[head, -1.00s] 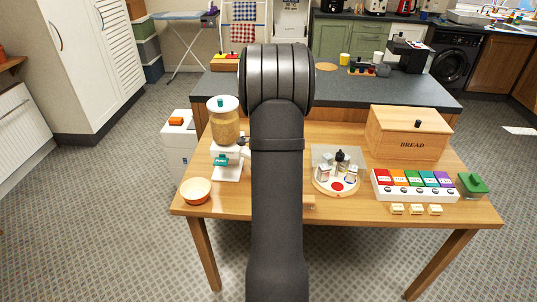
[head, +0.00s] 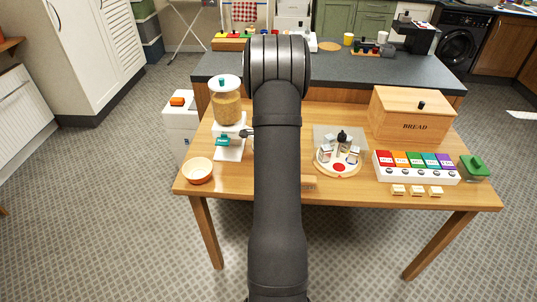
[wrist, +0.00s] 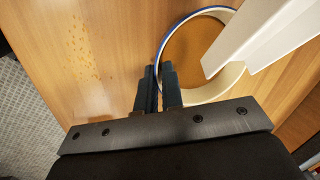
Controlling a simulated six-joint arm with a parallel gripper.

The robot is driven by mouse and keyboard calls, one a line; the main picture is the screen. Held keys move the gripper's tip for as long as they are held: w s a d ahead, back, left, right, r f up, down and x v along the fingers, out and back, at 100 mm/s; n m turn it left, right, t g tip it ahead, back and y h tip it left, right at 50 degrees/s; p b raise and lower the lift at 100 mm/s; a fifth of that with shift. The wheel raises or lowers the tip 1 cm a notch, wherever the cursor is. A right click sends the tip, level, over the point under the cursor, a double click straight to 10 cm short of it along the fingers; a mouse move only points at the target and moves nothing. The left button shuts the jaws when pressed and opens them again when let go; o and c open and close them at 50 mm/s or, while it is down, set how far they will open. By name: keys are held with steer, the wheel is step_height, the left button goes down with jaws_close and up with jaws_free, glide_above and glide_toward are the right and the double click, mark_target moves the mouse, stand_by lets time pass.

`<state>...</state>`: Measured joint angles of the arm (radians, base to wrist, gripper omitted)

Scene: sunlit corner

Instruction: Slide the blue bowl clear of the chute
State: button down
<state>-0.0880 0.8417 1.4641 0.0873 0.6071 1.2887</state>
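The blue bowl (wrist: 203,92) shows in the wrist view, with a blue rim, a cream wall and an orange-brown inside. White, slanting parts that look like the chute (wrist: 258,38) hang over its right side and hide part of it. My gripper (wrist: 159,72) is at the bowl's left rim, its two dark fingers close together with the rim passing between them. It looks shut on the rim. In the head view, my arm hides the gripper and nearly all of the bowl. The dispenser (head: 228,118), with a clear jar and white stand, is left of my arm.
An orange bowl (head: 198,171) sits at the table's front left. Right of my arm are a round tray (head: 325,168) with small containers, a bread box (head: 413,117), a coloured-label rack (head: 417,174) and a green box (head: 474,168).

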steer(key=shift+d, duration=0.1)
steer(key=shift+d, duration=4.55)
steer(key=c, duration=1.5)
jaws_free()
steer(key=shift+w, duration=0.1)
steer(key=v, duration=1.7)
steer(key=shift+r, duration=0.2)
